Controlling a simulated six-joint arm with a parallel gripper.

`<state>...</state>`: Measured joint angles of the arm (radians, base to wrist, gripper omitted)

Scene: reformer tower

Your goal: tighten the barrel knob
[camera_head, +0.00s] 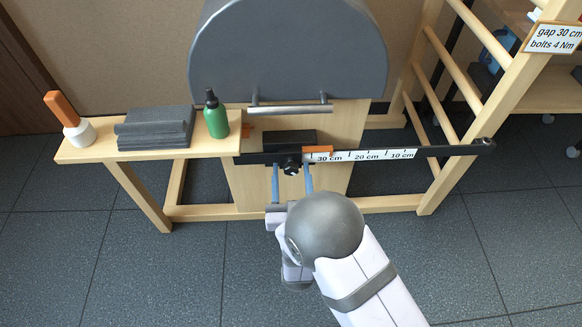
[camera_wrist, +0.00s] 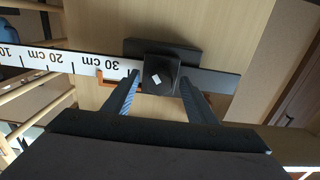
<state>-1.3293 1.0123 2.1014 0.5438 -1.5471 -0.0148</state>
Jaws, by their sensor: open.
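The dark barrel knob (camera_head: 291,168) sits on the front of the black block (camera_head: 290,141) on the ruler rail. In the wrist view the knob (camera_wrist: 161,76) is a dark squarish shape with a small white mark. My gripper (camera_head: 291,178) is open, its two blue-grey fingers pointing at the rail. In the wrist view the fingertips of my gripper (camera_wrist: 159,82) lie to the left and right of the knob, with gaps visible. I cannot tell how far they reach along the knob's depth. The white scale (camera_head: 362,155) has an orange pointer (camera_head: 318,150) near 30 cm.
A large grey padded barrel (camera_head: 288,50) stands above. A sign (camera_head: 556,37) reads gap 30 cm, bolts 4 Nm. A wooden ladder frame (camera_head: 483,105) stands right.

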